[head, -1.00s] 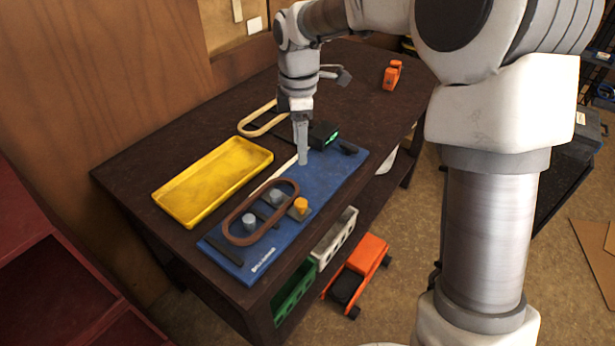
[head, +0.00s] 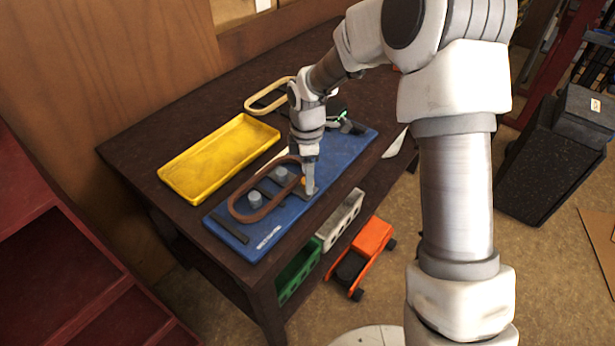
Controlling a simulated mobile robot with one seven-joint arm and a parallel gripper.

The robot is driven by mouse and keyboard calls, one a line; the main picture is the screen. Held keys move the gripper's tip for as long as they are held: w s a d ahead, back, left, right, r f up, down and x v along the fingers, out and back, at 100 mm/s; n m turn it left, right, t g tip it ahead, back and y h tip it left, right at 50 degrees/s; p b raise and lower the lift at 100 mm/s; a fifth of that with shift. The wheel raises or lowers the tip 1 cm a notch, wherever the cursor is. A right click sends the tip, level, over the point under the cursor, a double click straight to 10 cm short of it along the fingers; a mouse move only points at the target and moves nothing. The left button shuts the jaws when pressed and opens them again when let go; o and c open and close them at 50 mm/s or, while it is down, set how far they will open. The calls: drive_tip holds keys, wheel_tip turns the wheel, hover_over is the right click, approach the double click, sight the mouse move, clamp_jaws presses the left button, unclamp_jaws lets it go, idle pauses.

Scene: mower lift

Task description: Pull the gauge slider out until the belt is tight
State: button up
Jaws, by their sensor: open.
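The brown belt (head: 246,220) lies as a loop around two grey pulleys, the front one (head: 255,199) and the rear one (head: 281,174), on the blue board (head: 345,160). The gauge slider's orange knob (head: 303,181) shows only as a sliver at the right end of the loop. My gripper (head: 310,190) points down right at the knob and hides most of it. The gripper is open. I cannot tell whether its fingers touch the knob, or how tight the belt is.
A yellow tray (head: 163,176) lies left of the board. A tan belt loop (head: 250,101) and a dark gauge box with a green light lie behind. A green bin (head: 298,272), a grey bin (head: 341,220) and an orange mower (head: 372,238) are below the table edge.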

drive_tip(key=shift+f, duration=0.45)
drive_tip(key=shift+c, duration=0.3)
clamp_jaws()
idle(0.9)
